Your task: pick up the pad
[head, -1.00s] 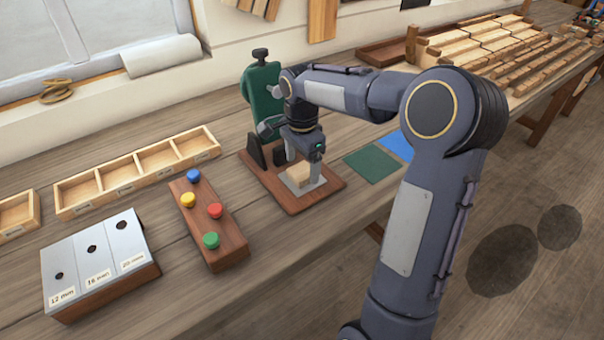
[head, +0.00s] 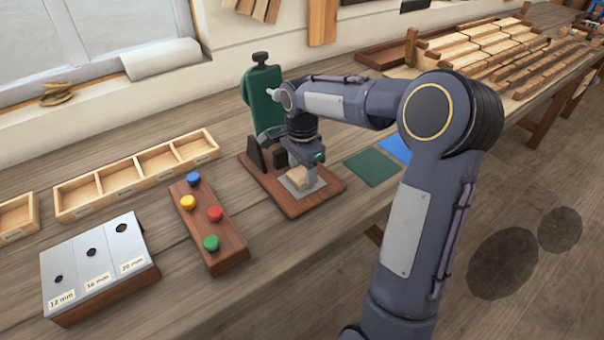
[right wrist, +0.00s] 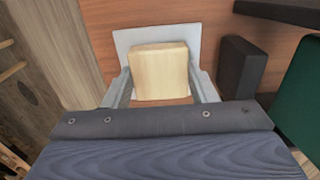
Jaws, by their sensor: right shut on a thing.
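The pad (head: 297,178) is a small pale wooden block with rounded edges. It is at the grey metal plate (head: 288,186) on the brown base of the green press, and I cannot tell whether it touches the plate. My right gripper (head: 303,180) reaches down over it and is shut on it. In the right wrist view the pad (right wrist: 160,70) sits between the two grey fingers (right wrist: 163,90), one on each side, with the plate (right wrist: 125,42) behind it. My left gripper is in neither view.
The green press (head: 262,95) stands close behind my right gripper, with dark blocks beside it. A board with coloured knobs (head: 222,235) lies to the left, a hole gauge (head: 95,265) farther left. Green (head: 372,166) and blue (head: 396,147) squares lie flat to the right.

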